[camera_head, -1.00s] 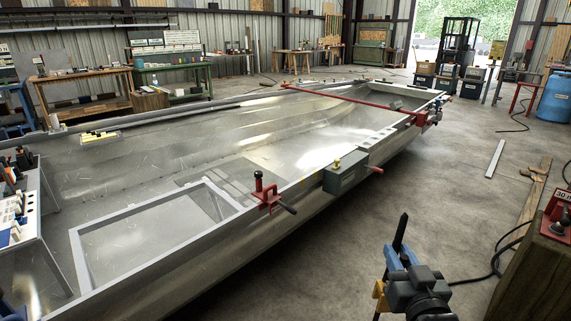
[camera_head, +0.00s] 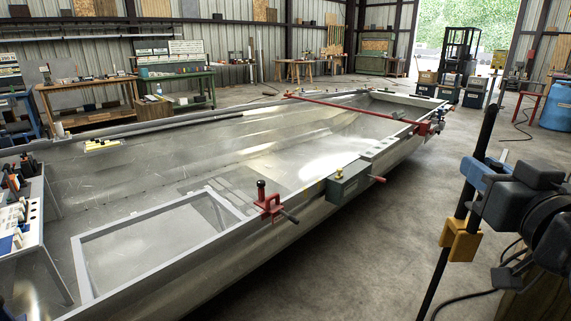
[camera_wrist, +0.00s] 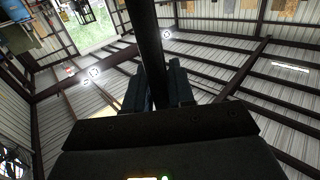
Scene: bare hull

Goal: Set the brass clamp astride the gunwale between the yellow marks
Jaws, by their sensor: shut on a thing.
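My gripper (camera_head: 482,188) is at the right of the head view, out over the floor and apart from the hull. It is shut on a long black bar (camera_head: 487,138) with a yellow-orange block (camera_head: 460,240) on it, held near upright. The bar also runs up between my gripper's fingers in the wrist view (camera_wrist: 147,38). I cannot tell whether this is the brass clamp; no plainly brass clamp shows. The near gunwale (camera_head: 225,230) runs from lower left to upper right.
A red clamp (camera_head: 268,203) and the grey block (camera_head: 347,185), with its brass knob and red handle, sit on the near gunwale. A red bar (camera_head: 350,110) crosses the hull farther back. A white bench (camera_head: 35,250) stands at left. The floor between hull and gripper is clear.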

